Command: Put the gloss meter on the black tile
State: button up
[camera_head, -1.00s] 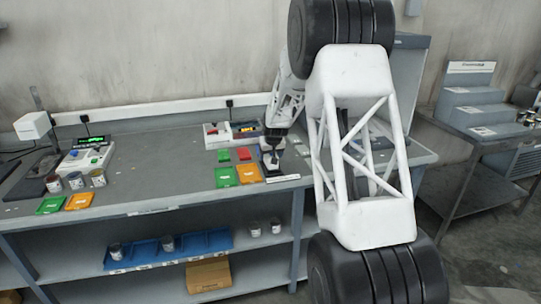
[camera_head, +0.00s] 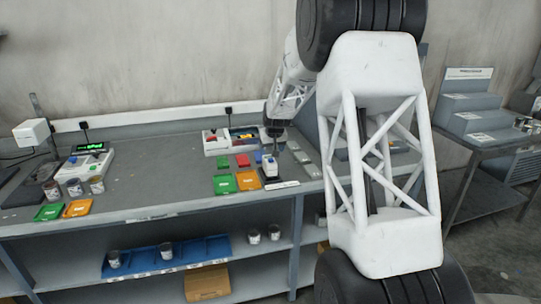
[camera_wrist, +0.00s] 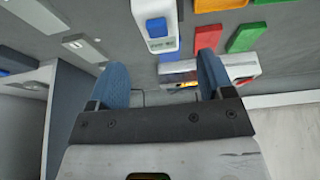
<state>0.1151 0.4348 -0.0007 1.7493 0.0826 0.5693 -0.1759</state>
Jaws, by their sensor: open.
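The gloss meter is a small white device with a blue button (camera_head: 270,168). It stands upright near the front edge of the bench, right of the orange card. A dark patch, apparently the black tile (camera_head: 277,181), shows around its base; how squarely it sits there I cannot tell. In the wrist view the gloss meter (camera_wrist: 156,35) lies beyond my fingertips, with nothing between them. My gripper (camera_head: 274,148) is open, above and just behind the gloss meter, and looks apart from it.
Green and orange cards (camera_head: 248,181) lie left of the gloss meter, with smaller green and red blocks (camera_head: 242,160) behind. A white tray (camera_head: 217,143) stands at the back. Several cans (camera_head: 75,187) and a display device (camera_head: 90,160) are at the left. Mid-left bench is clear.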

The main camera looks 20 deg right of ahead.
jog(key=shift+v, duration=2)
jog(key=shift+s+r, duration=0.1)
jog(key=s+a+r, duration=0.2)
jog(key=s+r, duration=0.2)
jog(key=s, duration=0.6)
jog(key=s+a+r+g, duration=0.15)
jog(key=s+r, duration=0.25)
jog(key=s, duration=0.7)
jog(key=s+a+r+t, duration=0.1)
jog(key=s+a+r, duration=0.2)
jog(key=s, duration=0.7)
jog(key=s+a+f, duration=0.1)
jog(key=s+f, duration=0.1)
jog(key=s, duration=1.3)
jog(key=s+a+f+g, duration=0.1)
jog(key=s+a+f, duration=0.1)
jog(key=s, duration=1.3)
jog(key=shift+s+f, duration=0.2)
jog(key=shift+s, duration=0.15)
